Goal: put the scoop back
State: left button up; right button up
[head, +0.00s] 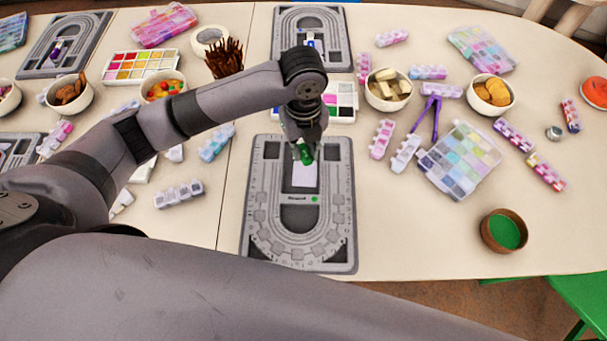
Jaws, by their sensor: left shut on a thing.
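My left gripper (304,140) reaches in from the left and points down over the upper middle of the near grey bead board (258,215). It is shut on a small green thing, seemingly the scoop (306,154), most of which the fingers hide. I cannot tell whether the scoop touches the board. A brown bowl with a green inside (504,231) stands at the right, near the table's front edge, well apart from the gripper. My right gripper is not in view.
A white card (305,175) and a small green spot (314,199) show on the near board. Pill-style bead boxes (382,139), a purple stand (428,118), a compartment box (460,160) and snack bowls (388,90) crowd the right. Table is clear between board and brown bowl.

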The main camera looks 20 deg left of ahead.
aim_at(304, 183)
pick_arm(q)
notch_tip(304, 183, down, 14)
jog(key=shift+r+p, duration=0.15)
jog(key=shift+p, duration=0.25)
jog(key=o, duration=0.4)
jog(key=shift+f, duration=0.2)
jog(key=shift+o, duration=1)
jog(key=shift+r, duration=0.1)
notch_tip(304, 183, up, 12)
jog(key=shift+r+b, duration=0.15)
jog(key=shift+b, duration=0.15)
